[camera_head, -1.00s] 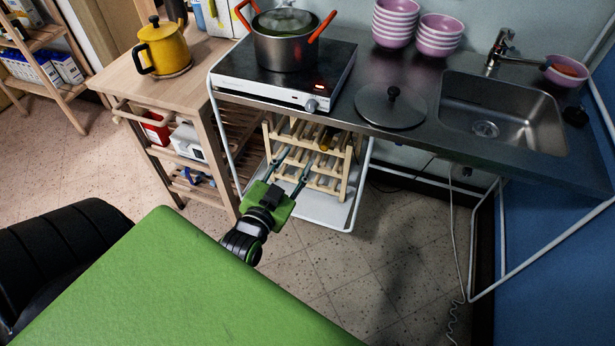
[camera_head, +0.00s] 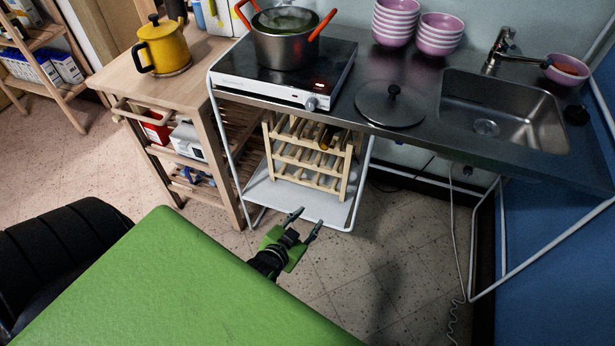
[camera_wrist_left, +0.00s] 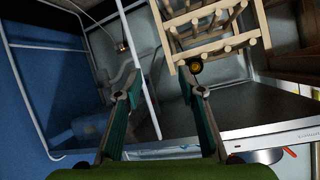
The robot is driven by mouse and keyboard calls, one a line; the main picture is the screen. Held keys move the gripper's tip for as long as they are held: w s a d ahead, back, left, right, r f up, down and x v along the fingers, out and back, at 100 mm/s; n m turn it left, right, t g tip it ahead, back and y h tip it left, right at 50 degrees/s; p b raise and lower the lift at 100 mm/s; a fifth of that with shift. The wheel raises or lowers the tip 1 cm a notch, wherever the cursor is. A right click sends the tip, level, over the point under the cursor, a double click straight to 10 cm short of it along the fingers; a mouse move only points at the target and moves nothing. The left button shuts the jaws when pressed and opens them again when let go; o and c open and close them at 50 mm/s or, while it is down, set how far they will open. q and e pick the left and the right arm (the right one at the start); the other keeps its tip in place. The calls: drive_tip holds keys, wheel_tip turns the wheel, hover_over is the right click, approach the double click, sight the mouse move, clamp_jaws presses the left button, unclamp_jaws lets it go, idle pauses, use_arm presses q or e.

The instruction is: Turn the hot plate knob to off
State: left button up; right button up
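The hot plate (camera_head: 262,90) is a black cooktop with a white front, on the counter. Its round grey knob (camera_head: 311,103) is at the right end of that front, and a small red light glows on the top near it. A steel pot (camera_head: 287,48) with orange handles stands on the hot plate. My left gripper (camera_head: 306,220) is open and empty, well below the knob and in front of the wooden rack. Its two spread fingers also show in the left wrist view (camera_wrist_left: 160,82). I cannot make out the knob clearly there. My right gripper is not in view.
A wooden rack (camera_head: 310,180) stands on a white shelf under the counter. A lid (camera_head: 391,106) lies right of the hot plate, before the sink (camera_head: 505,110). A yellow kettle (camera_head: 163,48) stands on the wooden cart at left. White frame legs border the open space below.

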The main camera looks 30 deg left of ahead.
use_arm(q)
drive_tip(key=s+d+f+g, duration=0.1)
drive_tip(key=s+d+f, duration=0.1)
drive_tip(key=f, duration=0.5)
drive_tip(key=shift+s+d+f+g+h, duration=0.15)
drive_tip(key=shift+s+f+g+h, duration=0.15)
drive_tip(key=shift+s+f+g, duration=0.15)
drive_tip(key=s+d+f+g+h, duration=0.1)
drive_tip(key=s+d+f+g, duration=0.1)
drive_tip(key=s+f, duration=0.5)
drive_tip(key=s+d+f+g, duration=0.2)
drive_tip(key=s+f, duration=0.4)
drive_tip(key=f, duration=0.3)
drive_tip(key=s+a+f+g, duration=0.1)
drive_tip(key=s+f+g, duration=0.2)
drive_tip(key=s, duration=0.7)
drive_tip(key=s+f+g, duration=0.3)
drive_tip(key=s+f, duration=0.4)
drive_tip(key=s, duration=0.4)
drive_tip(key=shift+s+a+f+m, duration=0.15)
drive_tip(key=shift+s+a+m, duration=0.15)
drive_tip(key=shift+a+m, duration=0.1)
